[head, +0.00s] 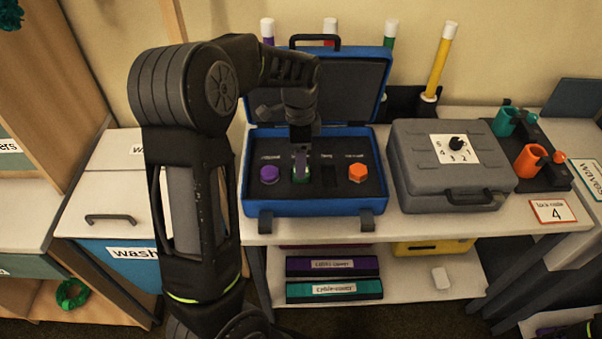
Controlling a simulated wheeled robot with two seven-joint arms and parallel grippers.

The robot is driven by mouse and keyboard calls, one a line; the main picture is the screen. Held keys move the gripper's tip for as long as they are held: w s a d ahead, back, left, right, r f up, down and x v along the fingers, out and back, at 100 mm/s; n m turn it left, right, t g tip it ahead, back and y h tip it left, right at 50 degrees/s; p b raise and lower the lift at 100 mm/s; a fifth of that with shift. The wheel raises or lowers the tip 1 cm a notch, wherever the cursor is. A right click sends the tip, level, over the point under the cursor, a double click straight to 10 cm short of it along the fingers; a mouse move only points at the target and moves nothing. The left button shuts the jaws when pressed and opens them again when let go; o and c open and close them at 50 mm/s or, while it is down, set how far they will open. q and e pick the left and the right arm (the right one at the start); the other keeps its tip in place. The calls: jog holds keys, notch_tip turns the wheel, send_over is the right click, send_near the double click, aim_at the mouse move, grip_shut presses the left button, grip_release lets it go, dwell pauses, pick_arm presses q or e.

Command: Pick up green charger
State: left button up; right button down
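A blue case (313,205) stands open on the white table, with a dark foam insert. The green charger (300,179) sits in the insert, between a purple hexagonal piece (269,174) and an empty dark slot. Only a little of its green shows, because my gripper covers most of it. My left gripper (301,172) points straight down over the green charger, with its fingertips at or very near it. The fingers overlap in this view, so I cannot tell whether they grip it. My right gripper is not in view.
The raised lid (343,88) stands close behind my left gripper. An orange hexagonal piece (357,172) sits at the insert's right. A closed grey case (412,168) with a dial stands right of the blue case. Coloured tubes (440,62) stand behind.

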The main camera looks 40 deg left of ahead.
pick_arm(q)
notch_tip(320, 180, down, 4)
jog(key=shift+w+f+p, duration=0.1)
jog(key=shift+p, duration=0.3)
dwell(0.3)
grip_shut()
dwell(0.5)
